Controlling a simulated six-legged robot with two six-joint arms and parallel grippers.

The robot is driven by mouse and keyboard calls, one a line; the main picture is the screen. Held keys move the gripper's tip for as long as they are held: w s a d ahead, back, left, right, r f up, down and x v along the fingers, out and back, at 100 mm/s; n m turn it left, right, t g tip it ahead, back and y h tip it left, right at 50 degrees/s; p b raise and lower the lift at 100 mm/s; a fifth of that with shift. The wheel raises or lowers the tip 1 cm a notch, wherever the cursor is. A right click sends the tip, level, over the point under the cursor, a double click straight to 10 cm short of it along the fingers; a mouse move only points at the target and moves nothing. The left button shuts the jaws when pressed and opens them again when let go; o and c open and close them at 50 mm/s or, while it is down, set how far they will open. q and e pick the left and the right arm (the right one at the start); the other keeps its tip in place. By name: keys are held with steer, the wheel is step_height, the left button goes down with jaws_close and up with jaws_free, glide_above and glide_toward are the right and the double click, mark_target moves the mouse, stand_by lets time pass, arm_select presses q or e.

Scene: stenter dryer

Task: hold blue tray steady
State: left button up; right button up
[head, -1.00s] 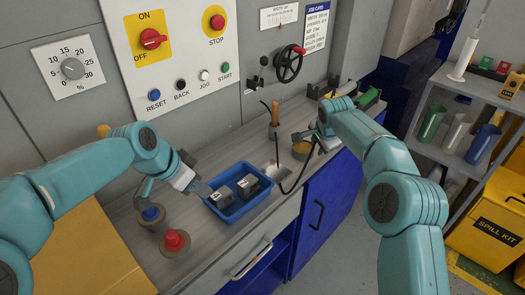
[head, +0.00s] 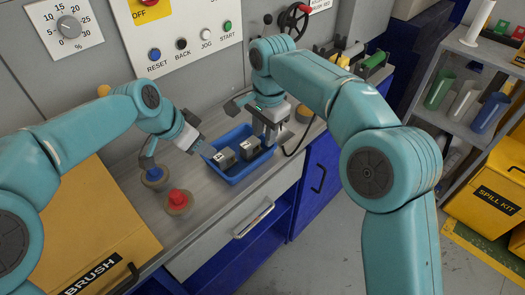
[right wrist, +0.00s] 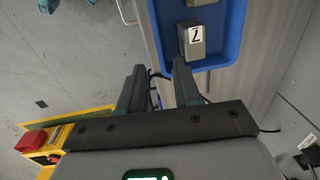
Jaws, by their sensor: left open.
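The blue tray (head: 236,177) sits on the counter and holds two dark blocks with white labels, a left block (head: 224,158) and a right block (head: 249,149). My left gripper (head: 204,149) is open at the tray's left edge. I cannot tell whether it touches the rim. My right gripper (head: 270,138) is at the tray's right end, partly covering it. In the right wrist view, its fingers (right wrist: 158,88) are apart with nothing clearly between them. The tray (right wrist: 232,28) and a labelled block (right wrist: 193,41) lie beyond the fingertips in that view.
A blue knob (head: 154,172) and a red knob (head: 178,198) stand on the counter left of the tray. The control panel (head: 185,38) rises behind it. A drawer handle (head: 253,220) is below the counter's front edge. A yellow spill kit (head: 494,195) stands at right.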

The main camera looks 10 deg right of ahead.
mark_target(262, 157)
steer(key=f, duration=1)
steer(key=shift+w+a, duration=0.3)
steer(key=shift+w, duration=0.05)
steer(key=shift+c, duration=0.3)
jaws_close()
